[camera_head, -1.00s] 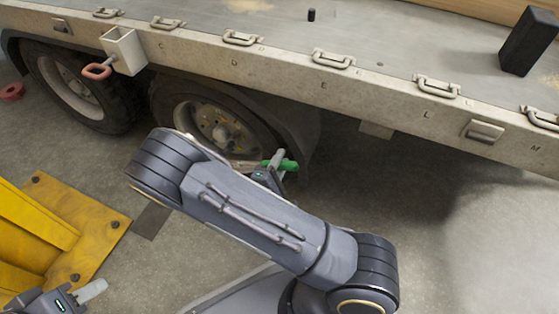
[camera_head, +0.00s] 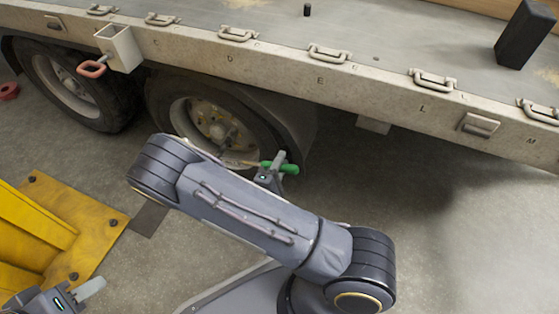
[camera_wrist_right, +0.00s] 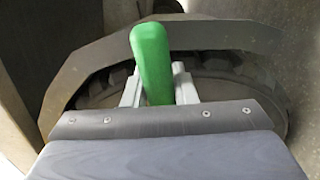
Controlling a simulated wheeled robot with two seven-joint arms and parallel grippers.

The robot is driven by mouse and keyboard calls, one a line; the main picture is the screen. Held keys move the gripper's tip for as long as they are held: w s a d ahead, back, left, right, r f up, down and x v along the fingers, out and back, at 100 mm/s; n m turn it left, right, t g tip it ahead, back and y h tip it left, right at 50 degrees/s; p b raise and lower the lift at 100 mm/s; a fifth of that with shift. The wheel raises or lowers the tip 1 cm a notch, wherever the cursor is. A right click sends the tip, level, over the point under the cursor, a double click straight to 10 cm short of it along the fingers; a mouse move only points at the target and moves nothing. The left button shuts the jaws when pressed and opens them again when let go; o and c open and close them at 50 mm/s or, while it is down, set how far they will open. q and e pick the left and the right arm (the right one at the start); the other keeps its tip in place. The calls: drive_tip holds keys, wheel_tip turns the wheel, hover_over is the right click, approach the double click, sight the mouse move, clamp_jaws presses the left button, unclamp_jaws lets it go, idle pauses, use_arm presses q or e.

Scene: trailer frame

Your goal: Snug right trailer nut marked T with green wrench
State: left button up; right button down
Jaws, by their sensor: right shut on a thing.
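The green wrench (camera_head: 290,168) is in my right gripper (camera_head: 272,170), in front of the right trailer wheel (camera_head: 212,125). Its shaft points left toward the wheel's hub. In the right wrist view, its green handle (camera_wrist_right: 152,62) stands between the two fingers, with the tyre behind it. My right arm hides the lower part of the wheel. The nut marked T cannot be made out, and I cannot tell whether the wrench touches a nut. My left gripper (camera_head: 88,290) is at the lower left, away from the wheel; its fingertips are too small to read.
The trailer deck edge (camera_head: 330,82) with several handles runs above the wheels. A second wheel (camera_head: 65,85) is at the left. A yellow steel stand (camera_head: 60,225) is at the lower left. The floor at the right is clear.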

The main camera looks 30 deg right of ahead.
drive_tip(key=shift+s+f, duration=0.1)
drive_tip(key=shift+f, duration=0.25)
drive_tip(key=w+r+n+p, duration=0.1)
drive_tip(key=r+p, duration=0.1)
drive_tip(key=w+a+r+n+p, duration=0.1)
drive_tip(key=r+p, duration=0.2)
drive_tip(key=w+a+r+n+p, duration=0.1)
drive_tip(key=r+n+p, duration=0.1)
drive_tip(key=r+p, duration=0.1)
drive_tip(key=shift+a+r, duration=0.15)
drive_tip(key=w+a+r+n+p, duration=0.7)
drive_tip(key=w+n, duration=0.1)
drive_tip(key=w, duration=0.2)
drive_tip(key=shift+a+r, duration=0.25)
drive_tip(key=shift+a, duration=0.15)
idle(1.0)
